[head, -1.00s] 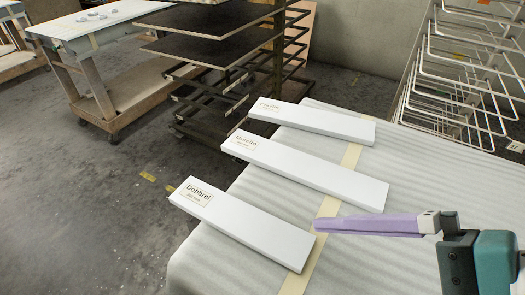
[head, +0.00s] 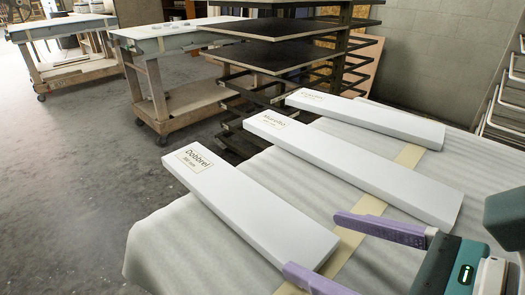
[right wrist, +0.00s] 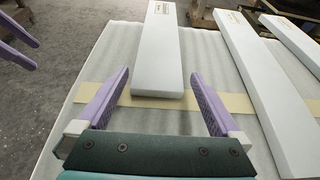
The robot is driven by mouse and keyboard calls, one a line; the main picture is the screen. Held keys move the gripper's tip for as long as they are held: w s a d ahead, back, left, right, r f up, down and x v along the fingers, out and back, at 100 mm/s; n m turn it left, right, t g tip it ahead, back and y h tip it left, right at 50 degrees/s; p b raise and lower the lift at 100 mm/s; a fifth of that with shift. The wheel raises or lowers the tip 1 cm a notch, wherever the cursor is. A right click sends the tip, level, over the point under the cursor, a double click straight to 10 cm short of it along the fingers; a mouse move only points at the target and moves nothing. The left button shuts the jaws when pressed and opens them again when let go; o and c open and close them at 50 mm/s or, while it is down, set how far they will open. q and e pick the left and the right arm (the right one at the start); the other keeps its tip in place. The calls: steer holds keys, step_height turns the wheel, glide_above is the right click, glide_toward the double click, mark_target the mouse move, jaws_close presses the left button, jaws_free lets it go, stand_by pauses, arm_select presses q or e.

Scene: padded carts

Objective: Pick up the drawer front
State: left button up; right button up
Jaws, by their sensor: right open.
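Three white drawer fronts lie flat, side by side, on a padded cart (head: 160,240). The nearest, labelled "Dobbrel" (head: 250,205), also shows in the right wrist view (right wrist: 159,50). Behind it are a middle one (head: 350,165) and a far one (head: 365,115), whose labels are hard to read. My right gripper (head: 313,242) is open and empty at the near end of the Dobbrel front; in the right wrist view its purple fingers (right wrist: 160,76) point towards that end, one to each side. My left gripper (right wrist: 30,42) shows partly at the upper left, fingers apart and empty.
A tan strap (head: 408,158) runs across the cart under the fronts. A dark shelf rack (head: 270,55) stands behind the cart, with another padded cart (head: 150,45) left of it. A wire rack (head: 505,100) is at the right. Grey floor is clear at the left.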

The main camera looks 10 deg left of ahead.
mark_target(289, 233)
steer(key=b+x, duration=0.1)
steer(key=x, duration=0.4)
steer(key=shift+s, duration=0.1)
steer(key=c, duration=1.2)
steer(key=shift+c, duration=0.2)
